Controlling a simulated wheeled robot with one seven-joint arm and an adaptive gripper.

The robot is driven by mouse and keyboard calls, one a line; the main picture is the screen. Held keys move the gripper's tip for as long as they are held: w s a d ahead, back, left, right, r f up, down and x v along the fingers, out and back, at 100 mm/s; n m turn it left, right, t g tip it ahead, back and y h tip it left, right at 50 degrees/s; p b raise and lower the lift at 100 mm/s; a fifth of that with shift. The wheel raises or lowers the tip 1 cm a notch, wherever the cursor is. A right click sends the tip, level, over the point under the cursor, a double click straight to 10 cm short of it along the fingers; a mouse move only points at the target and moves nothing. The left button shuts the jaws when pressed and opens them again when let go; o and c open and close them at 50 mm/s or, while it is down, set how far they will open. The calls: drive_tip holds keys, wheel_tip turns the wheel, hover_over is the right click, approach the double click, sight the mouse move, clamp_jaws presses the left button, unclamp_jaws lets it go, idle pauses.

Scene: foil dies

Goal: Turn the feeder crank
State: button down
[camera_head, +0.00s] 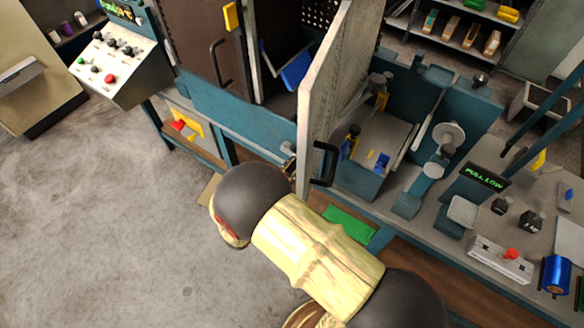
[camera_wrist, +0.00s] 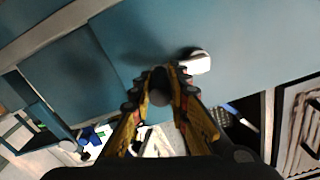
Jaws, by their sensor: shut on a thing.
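The feeder crank shows in the wrist view as a round grey knob (camera_wrist: 158,97) between my fingers, in front of a teal panel. A pale rounded piece (camera_wrist: 195,62), perhaps the crank's hub, sticks out just right of the fingertips. In the head view a small pale round part (camera_head: 287,147) shows on the teal machine front, left of the open door. My gripper (camera_wrist: 162,76) has yellow and black fingers and is closed around the knob. In the head view my arm hides most of my gripper, and only a small part shows (camera_head: 290,169).
An open pale door panel (camera_head: 324,88) with a black handle (camera_head: 323,165) stands close to my gripper's right. A control panel (camera_head: 120,62) is at upper left. A workbench with a red button box (camera_head: 500,262) and blue cylinder (camera_head: 556,275) is at right. The floor at left is clear.

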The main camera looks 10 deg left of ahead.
drive_tip(key=c, duration=1.7)
unclamp_jaws()
drive_tip(key=shift+s+a, duration=0.1)
drive_tip(key=v, duration=1.1)
drive_tip(key=shift+s+a, duration=0.15)
drive_tip(key=shift+s, duration=0.2)
